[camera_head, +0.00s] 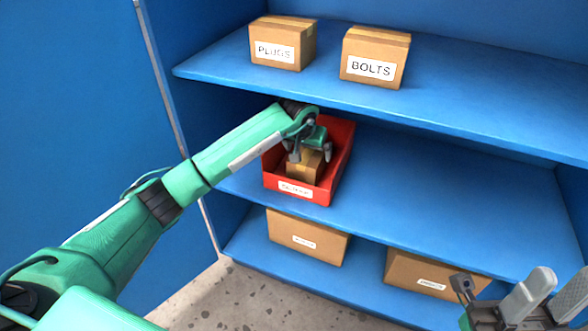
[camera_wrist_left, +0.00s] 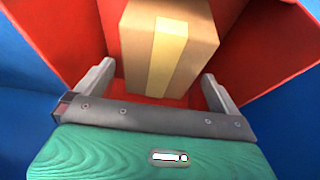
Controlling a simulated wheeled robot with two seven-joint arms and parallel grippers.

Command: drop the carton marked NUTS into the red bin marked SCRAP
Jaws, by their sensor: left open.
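The red bin (camera_head: 336,165) stands on the middle blue shelf at its left end, with a white label on its front too blurred to read. A brown carton (camera_head: 303,166) with a tan tape strip is inside the bin; no marking on it shows. My left gripper (camera_head: 311,154) reaches down into the bin over this carton and is open. In the left wrist view the carton (camera_wrist_left: 170,50) lies ahead between the two spread fingers, with the red bin walls (camera_wrist_left: 255,45) around it. My right gripper (camera_head: 510,300) is at the bottom right, cut by the frame edge.
A PLUGS carton (camera_head: 282,44) and a BOLTS carton (camera_head: 374,57) stand on the top shelf. Two cartons, one left (camera_head: 307,239) and one right (camera_head: 435,274), stand on the bottom shelf. The middle shelf right of the bin is clear.

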